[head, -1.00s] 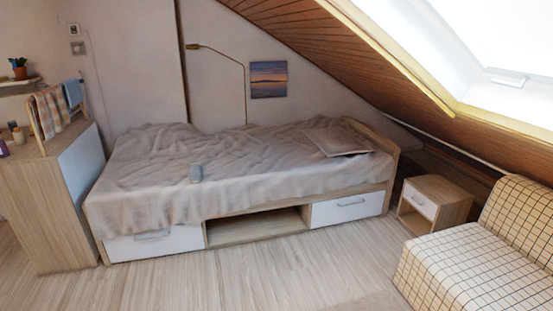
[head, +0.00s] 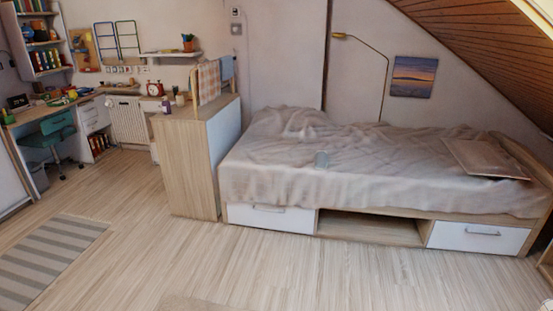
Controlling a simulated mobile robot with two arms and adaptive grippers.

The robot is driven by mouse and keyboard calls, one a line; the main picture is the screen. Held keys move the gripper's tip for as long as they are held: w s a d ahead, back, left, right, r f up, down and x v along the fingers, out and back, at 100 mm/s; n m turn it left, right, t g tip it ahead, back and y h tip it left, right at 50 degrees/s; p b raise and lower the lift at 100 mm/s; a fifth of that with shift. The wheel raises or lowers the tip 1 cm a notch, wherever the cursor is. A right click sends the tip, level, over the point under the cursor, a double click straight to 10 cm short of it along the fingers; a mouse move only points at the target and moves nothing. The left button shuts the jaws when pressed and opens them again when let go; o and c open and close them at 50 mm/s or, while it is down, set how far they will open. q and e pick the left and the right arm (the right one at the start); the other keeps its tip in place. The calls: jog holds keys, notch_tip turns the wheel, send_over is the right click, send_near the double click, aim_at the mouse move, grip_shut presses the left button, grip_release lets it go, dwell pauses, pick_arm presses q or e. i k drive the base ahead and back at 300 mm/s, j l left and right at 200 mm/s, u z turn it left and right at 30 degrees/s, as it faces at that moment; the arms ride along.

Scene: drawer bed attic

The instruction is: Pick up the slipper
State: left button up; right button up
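No slipper can be made out in the head view. The bed (head: 370,215) has a rumpled beige blanket, a white drawer (head: 270,218) at the left, an open compartment (head: 370,229) in the middle and another white drawer (head: 478,238) at the right. Both drawers look closed. Neither of my grippers is in view.
A wooden cabinet (head: 186,165) stands against the bed's left end. A desk (head: 60,105) with a green chair (head: 50,140) is at the far left. A striped rug (head: 50,262) lies on the floor.

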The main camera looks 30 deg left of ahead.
aim_at(320, 158)
jog(key=u, duration=0.75)
jog(key=i+z, duration=0.2)
jog(key=i+l+u, duration=0.15)
jog(key=i, duration=1.35)
jog(key=i+u, duration=0.2)
jog(key=i, duration=0.5)
jog(key=i+u, duration=0.15)
jog(key=i, duration=0.55)
jog(key=i+l+u, duration=0.2)
jog(key=i, duration=0.5)
